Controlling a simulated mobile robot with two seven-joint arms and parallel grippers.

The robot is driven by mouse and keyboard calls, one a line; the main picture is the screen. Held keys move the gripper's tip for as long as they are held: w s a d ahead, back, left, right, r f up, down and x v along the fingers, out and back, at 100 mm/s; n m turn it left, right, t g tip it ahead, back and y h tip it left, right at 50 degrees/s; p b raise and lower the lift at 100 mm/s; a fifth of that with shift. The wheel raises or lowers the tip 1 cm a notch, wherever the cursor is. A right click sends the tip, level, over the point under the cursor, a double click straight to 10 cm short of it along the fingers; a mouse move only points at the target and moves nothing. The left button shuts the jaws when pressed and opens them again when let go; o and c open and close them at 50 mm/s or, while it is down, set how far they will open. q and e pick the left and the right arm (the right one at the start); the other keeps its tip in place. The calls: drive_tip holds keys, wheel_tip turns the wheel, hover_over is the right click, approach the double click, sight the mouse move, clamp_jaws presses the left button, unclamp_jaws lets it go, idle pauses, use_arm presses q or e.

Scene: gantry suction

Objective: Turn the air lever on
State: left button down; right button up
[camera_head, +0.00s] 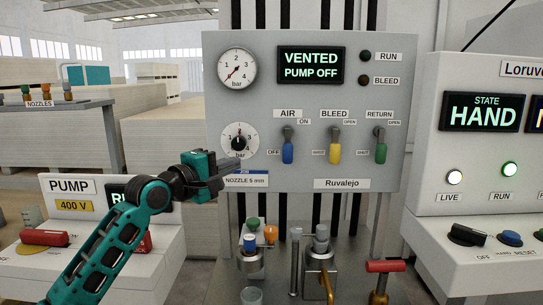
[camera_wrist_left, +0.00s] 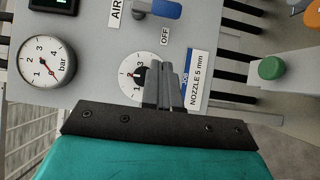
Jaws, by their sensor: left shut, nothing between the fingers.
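The air lever (camera_head: 288,150) with a blue handle hangs straight down on the grey panel. OFF is printed at its lower left and ON at its upper right. Its blue end also shows at the top edge of the left wrist view (camera_wrist_left: 166,9). My left gripper (camera_head: 236,164) is shut and empty, left of and slightly below the lever, apart from it. In the left wrist view its shut fingers (camera_wrist_left: 162,68) overlap the lower dial. My right gripper is in neither view.
Yellow bleed (camera_head: 335,152) and green return (camera_head: 381,152) levers hang to the right. A lower dial (camera_head: 239,139) and a nozzle label sit by my gripper. The display (camera_head: 310,65) reads VENTED, PUMP OFF. Fittings (camera_head: 318,262) stand below the panel.

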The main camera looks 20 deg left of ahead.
sight(288, 145)
use_arm(q)
drive_tip(key=w+d, duration=0.6)
drive_tip(key=w, duration=0.4)
drive_tip(key=shift+d+p, duration=0.35)
drive_tip(key=shift+p, duration=0.05)
